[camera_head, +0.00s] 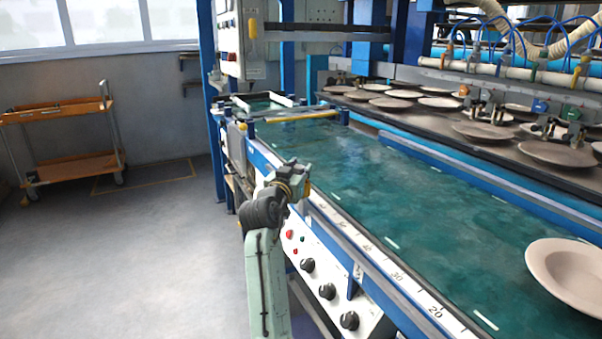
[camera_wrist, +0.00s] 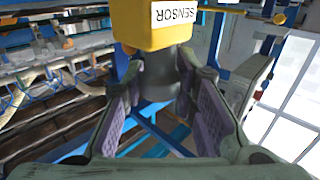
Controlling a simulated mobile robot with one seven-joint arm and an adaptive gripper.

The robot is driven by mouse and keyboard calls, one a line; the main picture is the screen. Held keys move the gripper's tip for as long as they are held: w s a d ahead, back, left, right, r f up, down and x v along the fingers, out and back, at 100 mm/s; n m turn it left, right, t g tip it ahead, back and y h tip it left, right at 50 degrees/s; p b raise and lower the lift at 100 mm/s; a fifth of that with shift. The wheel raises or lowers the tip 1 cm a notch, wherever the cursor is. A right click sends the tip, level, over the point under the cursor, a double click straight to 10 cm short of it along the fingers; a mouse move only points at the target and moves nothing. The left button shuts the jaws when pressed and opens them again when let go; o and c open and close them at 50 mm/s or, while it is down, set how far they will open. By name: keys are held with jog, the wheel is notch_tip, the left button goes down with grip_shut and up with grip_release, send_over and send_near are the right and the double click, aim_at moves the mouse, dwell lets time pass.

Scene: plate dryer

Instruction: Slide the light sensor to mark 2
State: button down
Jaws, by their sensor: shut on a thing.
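The light sensor (camera_wrist: 152,30) is a yellow block with a white label reading SENSOR, at the top of the wrist view. Below it is a grey round part. My gripper (camera_wrist: 163,100) has its purple-padded fingers on both sides of this grey part and is shut on it. In the head view my gripper (camera_head: 298,180) is at the near edge of the green belt, with a little yellow of the sensor (camera_head: 306,189) showing beside it. A white numbered scale (camera_head: 397,276) runs along this edge, with 20 and 30 readable. I cannot pick out mark 2.
The green belt (camera_head: 400,210) carries a pale plate (camera_head: 570,275) at the right. A panel with black knobs (camera_head: 328,291) lies below the scale. More plates stand on a dark rack (camera_head: 450,118) behind. An orange trolley (camera_head: 70,165) stands left; the floor between is clear.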

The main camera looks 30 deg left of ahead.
jog(key=c, duration=1.3)
grip_release()
jog(key=shift+s, duration=0.15)
jog(key=s, duration=0.4)
jog(key=s+d, duration=0.1)
jog(key=s, duration=0.6)
jog(key=shift+s+d, duration=0.25)
jog(key=shift+s, duration=0.1)
